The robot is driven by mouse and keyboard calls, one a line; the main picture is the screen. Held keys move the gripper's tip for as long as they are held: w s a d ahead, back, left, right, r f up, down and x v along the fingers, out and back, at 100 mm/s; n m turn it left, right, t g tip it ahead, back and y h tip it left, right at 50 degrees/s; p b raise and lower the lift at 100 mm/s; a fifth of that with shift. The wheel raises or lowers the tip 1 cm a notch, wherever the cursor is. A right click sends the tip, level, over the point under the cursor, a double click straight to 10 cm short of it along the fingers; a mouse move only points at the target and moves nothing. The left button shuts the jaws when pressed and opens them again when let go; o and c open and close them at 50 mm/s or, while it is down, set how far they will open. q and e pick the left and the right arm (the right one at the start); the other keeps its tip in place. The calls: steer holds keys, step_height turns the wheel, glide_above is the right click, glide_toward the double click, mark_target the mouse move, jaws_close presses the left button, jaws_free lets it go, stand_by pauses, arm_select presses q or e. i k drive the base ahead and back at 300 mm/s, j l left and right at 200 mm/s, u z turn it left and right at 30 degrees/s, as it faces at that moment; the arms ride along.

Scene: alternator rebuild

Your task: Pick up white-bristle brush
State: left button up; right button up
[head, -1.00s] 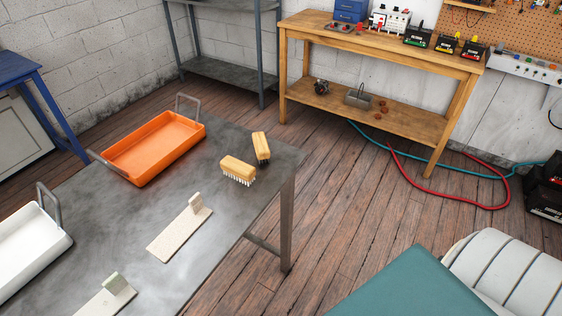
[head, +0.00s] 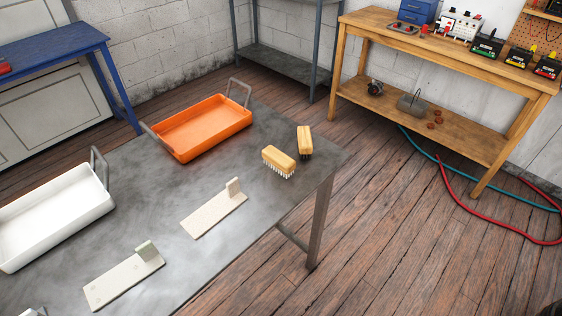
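The white-bristle brush (head: 279,161) lies on the grey metal table (head: 225,262), bristles down, near the table's right edge. It has a yellow-tan wooden block and white bristles along its lower side. A second brush (head: 305,140) with a similar block and dark bristles stands just behind it to the right, close to the corner. Neither of my grippers is clearly seen in the head view.
An orange tray (head: 160,149) with grey handles sits behind the brushes to the left. A white tray (head: 100,200) is at the left. Two pale plates with upright tabs (head: 213,214) (head: 124,279) lie in front. A wooden workbench (head: 440,62) stands at the back right.

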mark_target(276, 158)
steer(key=i+l+u, duration=0.2)
steer(key=l, duration=0.55)
steer(key=l+u, duration=0.2)
steer(key=l, duration=0.5)
